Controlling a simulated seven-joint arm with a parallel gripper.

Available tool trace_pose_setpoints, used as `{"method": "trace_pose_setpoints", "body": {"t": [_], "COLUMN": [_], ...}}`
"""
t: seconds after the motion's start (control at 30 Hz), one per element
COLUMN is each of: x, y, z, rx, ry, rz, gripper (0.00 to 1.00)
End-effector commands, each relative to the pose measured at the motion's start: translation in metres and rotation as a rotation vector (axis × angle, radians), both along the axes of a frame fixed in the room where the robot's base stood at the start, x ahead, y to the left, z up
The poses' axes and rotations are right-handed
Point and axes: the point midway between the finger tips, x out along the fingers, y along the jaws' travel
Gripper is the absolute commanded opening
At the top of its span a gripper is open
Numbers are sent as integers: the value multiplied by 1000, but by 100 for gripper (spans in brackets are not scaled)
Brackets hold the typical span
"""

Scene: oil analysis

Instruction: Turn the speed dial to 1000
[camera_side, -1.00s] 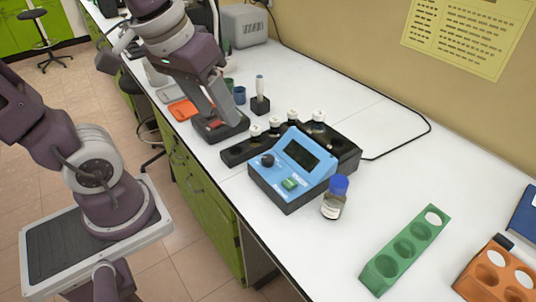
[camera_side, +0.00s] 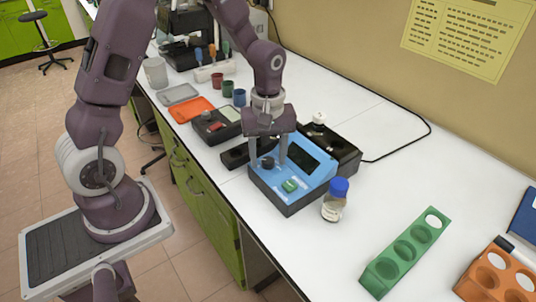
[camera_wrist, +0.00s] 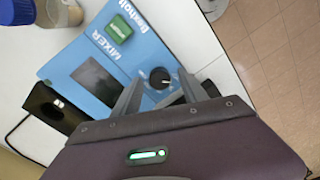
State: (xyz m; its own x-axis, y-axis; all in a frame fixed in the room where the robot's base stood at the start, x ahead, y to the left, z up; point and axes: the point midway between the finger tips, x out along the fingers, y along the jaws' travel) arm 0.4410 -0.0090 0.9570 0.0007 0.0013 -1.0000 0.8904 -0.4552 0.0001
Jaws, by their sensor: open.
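The blue mixer (camera_side: 285,201) stands on the white bench, with a dark screen and a green button (camera_side: 290,185). Its black round speed dial (camera_side: 268,163) is at the left of its front panel. The dial also shows in the wrist view (camera_wrist: 160,77), with a small light mark on it; its scale numbers are too small to read. My gripper (camera_side: 269,160) is open and points down over the dial, one finger to each side. In the wrist view, my gripper's fingers (camera_wrist: 160,79) straddle the dial with gaps; contact cannot be told.
A blue-capped bottle (camera_side: 335,203) stands close to the mixer's right side. A black rack (camera_side: 335,148) is behind it. A dark device (camera_side: 217,124) with a small screen is at the left. A green rack (camera_side: 405,250) lies at the right, with free bench between.

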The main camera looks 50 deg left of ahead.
Motion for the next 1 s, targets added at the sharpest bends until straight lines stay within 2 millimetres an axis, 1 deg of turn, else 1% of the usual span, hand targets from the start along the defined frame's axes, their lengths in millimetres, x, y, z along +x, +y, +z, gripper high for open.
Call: {"method": "trace_pose_setpoints", "body": {"t": [0.13, 0.17, 0.2, 0.27, 0.3, 0.4, 0.73, 0.87, 1.0], "x": [0, 0, 0, 0, 0, 0, 0, 0, 0], "y": [0, 0, 0, 0, 0, 0, 0, 0, 0], "z": [0, 0, 0, 1, 1, 1, 1, 1, 1], "rx": [0, 0, 0, 0, 0, 0, 0, -1, -2], "ry": [0, 0, 0, -1, 0, 0, -1, 0, 0], "rz": [0, 0, 0, 0, -1, -1, -35, -97, -202], "gripper": [51, 47, 39, 27, 19, 0, 0, 0, 0]}}
